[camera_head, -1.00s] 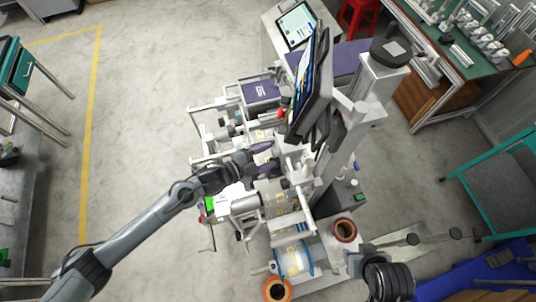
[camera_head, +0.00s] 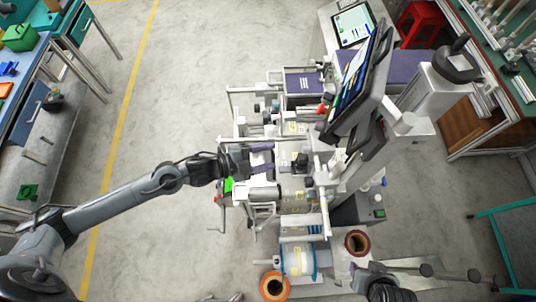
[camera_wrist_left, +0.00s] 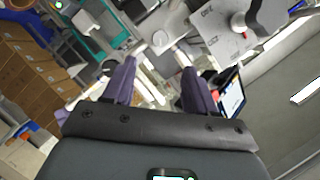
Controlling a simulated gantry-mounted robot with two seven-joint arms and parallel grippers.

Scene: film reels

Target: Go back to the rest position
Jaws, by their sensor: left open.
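My left gripper (camera_head: 262,160) reaches in from the left and is over the middle of a grey-white machine (camera_head: 290,222). Its two purple fingers are spread. In the left wrist view the fingers (camera_wrist_left: 157,68) stand apart with nothing clearly held between them, and machine parts show beyond them. My right gripper does not show in either view; a dark ribbed part at the bottom of the head view may be my right arm.
A blue-rimmed reel (camera_head: 298,262) and two orange-brown rolls (camera_head: 275,287) (camera_head: 357,243) are at the machine's near end. A tilted monitor (camera_head: 357,80) rises to the right of my left gripper. Open floor (camera_head: 185,85) lies left of the machine.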

